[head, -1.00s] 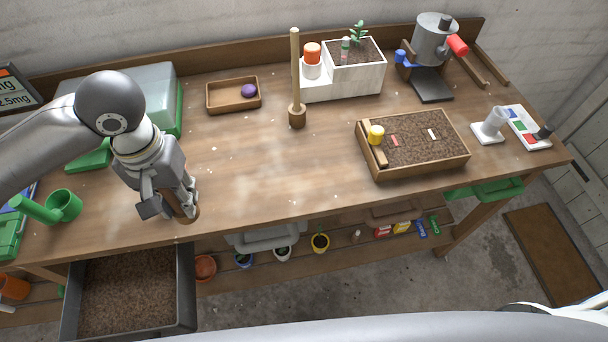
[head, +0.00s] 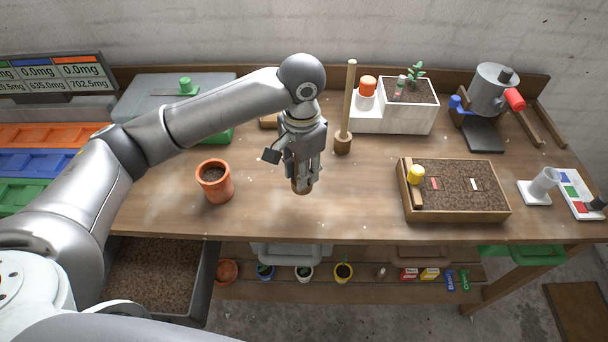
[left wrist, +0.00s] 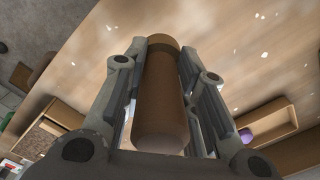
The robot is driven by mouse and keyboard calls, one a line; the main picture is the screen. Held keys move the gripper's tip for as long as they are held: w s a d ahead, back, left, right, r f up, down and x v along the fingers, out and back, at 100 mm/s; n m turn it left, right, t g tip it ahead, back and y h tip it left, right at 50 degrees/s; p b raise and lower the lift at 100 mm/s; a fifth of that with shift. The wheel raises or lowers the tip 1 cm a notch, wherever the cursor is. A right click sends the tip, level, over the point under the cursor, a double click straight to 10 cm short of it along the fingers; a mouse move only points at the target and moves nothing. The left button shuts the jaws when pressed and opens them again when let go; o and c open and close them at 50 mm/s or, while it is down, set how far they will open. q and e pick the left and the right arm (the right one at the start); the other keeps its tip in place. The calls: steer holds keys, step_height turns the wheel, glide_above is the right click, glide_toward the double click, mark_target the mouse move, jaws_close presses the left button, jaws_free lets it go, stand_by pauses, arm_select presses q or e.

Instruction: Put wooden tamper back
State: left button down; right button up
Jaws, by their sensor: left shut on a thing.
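My left gripper (head: 301,172) is shut on the wooden tamper (head: 302,187), a brown rounded cylinder held upright, with its lower end showing below the fingers. In the left wrist view the tamper (left wrist: 160,100) lies between the two fingers. It is over the middle of the bench, to the right of a terracotta pot; I cannot tell how high its lower end is above the bench. My right gripper is not in view.
A terracotta pot with soil (head: 215,182) stands to the left. A tall wooden rod on a round base (head: 343,143), a white planter (head: 405,119) and a soil tray (head: 455,214) stand to the right. The small wooden tray (left wrist: 270,132) is mostly hidden behind the gripper in the head view.

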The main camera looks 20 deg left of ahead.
arm_select(q)
steer(key=w+f, duration=0.1)
steer(key=f, duration=0.1)
steer(key=w+f, duration=0.1)
steer(key=shift+w+a, duration=0.25)
steer(key=shift+w, duration=0.1)
step_height(320, 180, down, 3)
steer(key=shift+p, duration=0.9)
steer(key=shift+w+f, duration=0.1)
steer(key=shift+f, duration=0.15)
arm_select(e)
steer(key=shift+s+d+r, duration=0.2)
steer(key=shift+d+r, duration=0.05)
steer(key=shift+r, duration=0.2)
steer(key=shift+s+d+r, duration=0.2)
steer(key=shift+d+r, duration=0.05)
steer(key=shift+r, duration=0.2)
arm_select(q)
steer(key=c, duration=1.6)
jaws_free()
steer(key=shift+f, duration=0.15)
steer(key=shift+c, duration=0.2)
steer(key=o, duration=0.5)
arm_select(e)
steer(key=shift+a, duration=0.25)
